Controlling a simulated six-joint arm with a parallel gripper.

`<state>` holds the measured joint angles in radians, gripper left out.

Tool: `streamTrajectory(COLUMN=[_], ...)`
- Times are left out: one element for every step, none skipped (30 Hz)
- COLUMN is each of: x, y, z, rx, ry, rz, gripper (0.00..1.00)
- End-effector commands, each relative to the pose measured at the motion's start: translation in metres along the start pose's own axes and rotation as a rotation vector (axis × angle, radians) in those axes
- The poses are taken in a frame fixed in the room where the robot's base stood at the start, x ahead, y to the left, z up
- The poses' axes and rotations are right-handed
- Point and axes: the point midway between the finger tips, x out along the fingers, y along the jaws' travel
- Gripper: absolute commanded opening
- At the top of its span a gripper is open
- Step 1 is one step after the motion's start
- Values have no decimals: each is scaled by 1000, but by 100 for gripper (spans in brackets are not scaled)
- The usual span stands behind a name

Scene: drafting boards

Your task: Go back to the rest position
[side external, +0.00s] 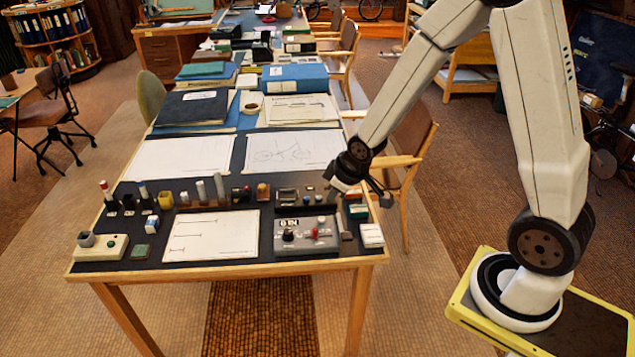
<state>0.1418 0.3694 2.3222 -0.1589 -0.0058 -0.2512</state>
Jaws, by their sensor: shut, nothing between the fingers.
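My gripper (331,197) is at the right side of the long drafting table, at the low end of my arm. It hangs over the table's right part, just behind the grey control box (313,238). Its fingers are small and dark in the side view, and they are shut with nothing held. I cannot tell how far the fingertips are above the table top.
A wooden chair (412,145) stands close by the right edge.

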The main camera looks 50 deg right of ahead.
Motion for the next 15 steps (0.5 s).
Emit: streamTrajectory(x=[-12, -18, -26, -32, -38, -45, -50, -56, -62, -67, -71, -76, -79, -81, -84], y=[-8, -12, -18, -22, -27, -33, -37, -41, -46, -50, -53, -57, -60, -62, -65], z=[3, 6, 11, 14, 18, 22, 27, 30, 35, 39, 42, 46, 49, 52, 55], rx=[25, 44, 65, 85, 102, 125, 142, 159, 178, 193, 207, 223, 232, 242, 253], ry=[-15, -28, -45, -57, -71, -88, -102, -113, -129, -142, -152, -165, -174, -181, -191], rz=[-9, -15, -23, -28, -34, -42, -48, -53, -60, -65, -70, -75, -78, -82, -85], gripper=[0, 0, 0, 0, 0, 0, 0, 0, 0, 0, 0, 0, 0, 0, 0])
